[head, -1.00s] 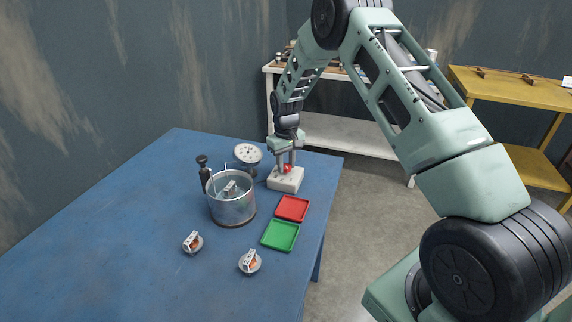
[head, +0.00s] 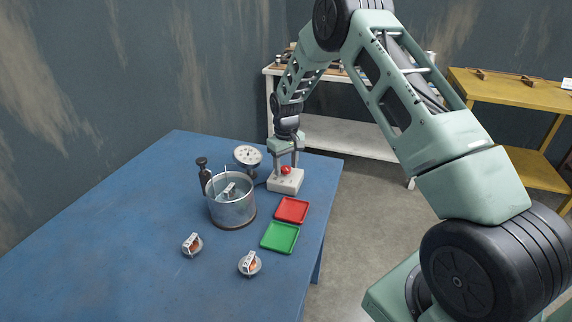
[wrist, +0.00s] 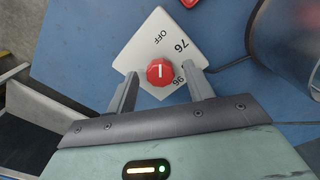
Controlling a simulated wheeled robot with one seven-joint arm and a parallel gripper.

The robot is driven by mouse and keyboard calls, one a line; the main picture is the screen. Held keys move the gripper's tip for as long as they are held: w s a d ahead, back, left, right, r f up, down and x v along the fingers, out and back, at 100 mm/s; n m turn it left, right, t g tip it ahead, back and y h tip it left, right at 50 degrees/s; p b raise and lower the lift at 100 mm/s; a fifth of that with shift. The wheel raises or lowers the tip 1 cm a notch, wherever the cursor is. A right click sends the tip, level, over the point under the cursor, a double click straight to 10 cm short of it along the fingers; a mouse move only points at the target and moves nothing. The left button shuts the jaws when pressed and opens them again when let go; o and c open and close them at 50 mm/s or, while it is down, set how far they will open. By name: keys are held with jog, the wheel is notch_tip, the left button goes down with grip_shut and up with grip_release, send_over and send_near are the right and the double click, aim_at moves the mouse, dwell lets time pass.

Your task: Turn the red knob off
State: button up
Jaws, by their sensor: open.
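The red knob (head: 286,170) sits on top of a white control box (head: 284,183) near the table's far right edge. In the wrist view, the round faceted red knob (wrist: 161,72) carries a white line, and the box top (wrist: 143,46) reads OFF, 76 and 96. The line runs nearly up and down in that view, roughly toward the OFF side. My gripper (wrist: 163,78) is open, pointing down, with one finger on each side of the knob and visible gaps between. Part of the box is hidden by my gripper.
A metal pot (head: 232,208) and a dial gauge (head: 248,156) stand left of the box. A red tray (head: 292,209) and a green tray (head: 280,237) lie in front. Two small round parts (head: 192,244) (head: 249,263) sit nearer. The blue table's left side is clear.

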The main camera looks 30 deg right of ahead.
aim_at(286, 168)
notch_tip(286, 168, up, 18)
jog(key=b, duration=0.2)
jog(key=shift+f+b, duration=0.25)
jog(key=shift+b, duration=0.05)
dwell(0.4)
jog(key=s+a+r+n+y, duration=0.1)
jog(key=s+a+n, duration=0.1)
jog(key=s+a, duration=0.7)
jog(key=s+a+r+n, duration=0.1)
jog(key=s+a, duration=0.4)
jog(key=a, duration=0.8)
jog(key=s+a+f+n, duration=0.1)
jog(key=s+a, duration=0.2)
jog(key=s, duration=1)
jog(key=s+a+f+n, duration=0.2)
jog(key=s+a, duration=0.1)
jog(key=s, duration=0.9)
jog(key=shift+s+f+n, duration=0.2)
jog(key=shift+s+n, duration=0.1)
jog(key=shift+s, duration=0.05)
